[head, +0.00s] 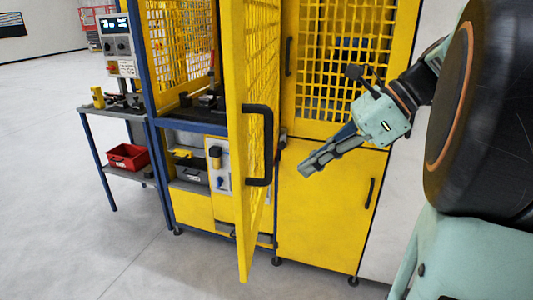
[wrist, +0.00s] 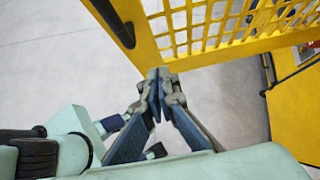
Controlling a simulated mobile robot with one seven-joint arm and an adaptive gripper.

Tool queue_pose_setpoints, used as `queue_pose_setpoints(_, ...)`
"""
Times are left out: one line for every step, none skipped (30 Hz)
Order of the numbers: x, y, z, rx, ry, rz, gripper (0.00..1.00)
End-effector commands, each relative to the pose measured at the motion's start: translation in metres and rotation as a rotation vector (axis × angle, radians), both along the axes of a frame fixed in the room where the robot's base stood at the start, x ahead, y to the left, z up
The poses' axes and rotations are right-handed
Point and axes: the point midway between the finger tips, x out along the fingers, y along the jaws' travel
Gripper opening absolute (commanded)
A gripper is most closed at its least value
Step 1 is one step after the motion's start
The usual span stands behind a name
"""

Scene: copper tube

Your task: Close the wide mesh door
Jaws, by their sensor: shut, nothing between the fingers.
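The wide mesh door (head: 235,130) is yellow and stands swung open toward me, seen nearly edge-on in the head view. A black handle (head: 268,145) is fixed on its right-hand face. My gripper (head: 305,171) is shut and empty, to the right of the door and apart from its handle in the head view. In the wrist view the shut fingertips (wrist: 158,72) appear just below the door's yellow frame (wrist: 190,56). I cannot tell if they touch it. The handle (wrist: 115,22) shows at the upper left there.
The yellow cabinet (head: 325,200) with a narrower mesh panel (head: 345,60) stands behind my gripper. Left of the door is the open machine bay (head: 190,112). A side table (head: 90,112) holds tools, with a red bin (head: 128,157) below. The floor in front is clear.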

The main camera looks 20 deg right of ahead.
Motion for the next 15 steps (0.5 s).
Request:
queue_pose_setpoints(0.003,0.009,-0.010,0.001,0.001,0.004,0.00)
queue_pose_setpoints(0.004,0.013,-0.014,0.001,0.001,0.004,0.00)
queue_pose_setpoints(0.007,0.019,-0.021,0.001,0.001,0.003,0.00)
queue_pose_setpoints(0.009,0.023,-0.026,0.002,0.002,0.004,0.00)
queue_pose_setpoints(0.011,0.027,-0.030,0.001,0.000,0.004,0.00)
queue_pose_setpoints(0.013,0.032,-0.037,0.001,0.002,0.004,0.00)
queue_pose_setpoints(0.015,0.036,-0.041,0.001,0.001,0.003,0.00)
queue_pose_setpoints(0.017,0.041,-0.045,0.001,0.002,0.004,0.00)
queue_pose_setpoints(0.019,0.045,-0.051,0.001,0.001,0.003,0.00)
queue_pose_setpoints(0.021,0.049,-0.052,0.000,0.000,0.004,0.00)
queue_pose_setpoints(0.024,0.055,-0.050,-0.001,-0.003,0.004,0.00)
queue_pose_setpoints(0.026,0.060,-0.049,-0.001,-0.002,0.004,0.00)
queue_pose_setpoints(0.028,0.064,-0.049,-0.001,-0.002,0.004,0.00)
queue_pose_setpoints(0.029,0.067,-0.049,-0.001,-0.002,0.004,0.00)
queue_pose_setpoints(0.031,0.071,-0.049,-0.002,-0.002,0.002,0.00)
